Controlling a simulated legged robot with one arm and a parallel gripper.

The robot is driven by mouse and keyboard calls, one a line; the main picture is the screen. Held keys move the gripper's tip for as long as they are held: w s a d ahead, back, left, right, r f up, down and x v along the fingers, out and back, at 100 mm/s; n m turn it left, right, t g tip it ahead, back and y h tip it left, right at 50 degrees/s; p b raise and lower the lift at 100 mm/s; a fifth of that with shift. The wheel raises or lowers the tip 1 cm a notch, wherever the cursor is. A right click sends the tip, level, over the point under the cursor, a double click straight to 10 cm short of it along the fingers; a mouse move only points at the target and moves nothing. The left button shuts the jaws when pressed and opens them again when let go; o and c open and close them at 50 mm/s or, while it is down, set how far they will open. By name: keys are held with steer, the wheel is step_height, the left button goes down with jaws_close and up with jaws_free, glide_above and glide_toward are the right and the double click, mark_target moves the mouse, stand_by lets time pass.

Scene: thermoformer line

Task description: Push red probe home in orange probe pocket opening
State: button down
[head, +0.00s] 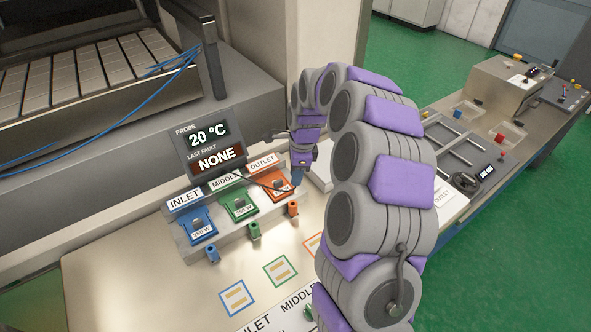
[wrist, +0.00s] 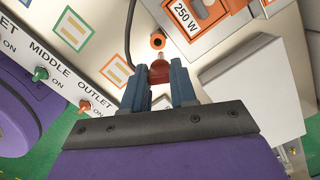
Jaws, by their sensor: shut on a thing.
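My gripper (wrist: 158,78) is shut on the red probe (wrist: 158,71), whose red body shows between the two blue-grey fingers in the wrist view. The orange probe pocket (wrist: 158,42) is a short orange cylinder with a dark round opening, just beyond the probe's end. The probe and pocket look close and roughly lined up, with a small gap in the picture; I cannot tell their depth apart. In the head view the orange pocket (head: 293,209) stands at the front of the OUTLET station, and my gripper (head: 298,180) is just above it. The probe is not clear there.
Blue (head: 212,254) and green (head: 254,231) pockets stand to the left of the orange one. An orange 250 W heater block (wrist: 205,12) and a white box (wrist: 253,88) lie close by on the right. A dark cable (wrist: 129,30) runs near the gripper. A display (head: 210,142) stands behind the stations.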

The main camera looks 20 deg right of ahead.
steer(key=shift+a+f+b, duration=0.2)
steer(key=shift+f+b, duration=0.1)
steer(key=shift+f, duration=1.45)
steer(key=shift+a, duration=0.4)
steer(key=shift+a, duration=0.45)
steer(key=shift+d+p, duration=0.4)
steer(key=shift+d, duration=0.05)
steer(key=shift+f, duration=2.95)
steer(key=c, duration=0.8)
jaws_free()
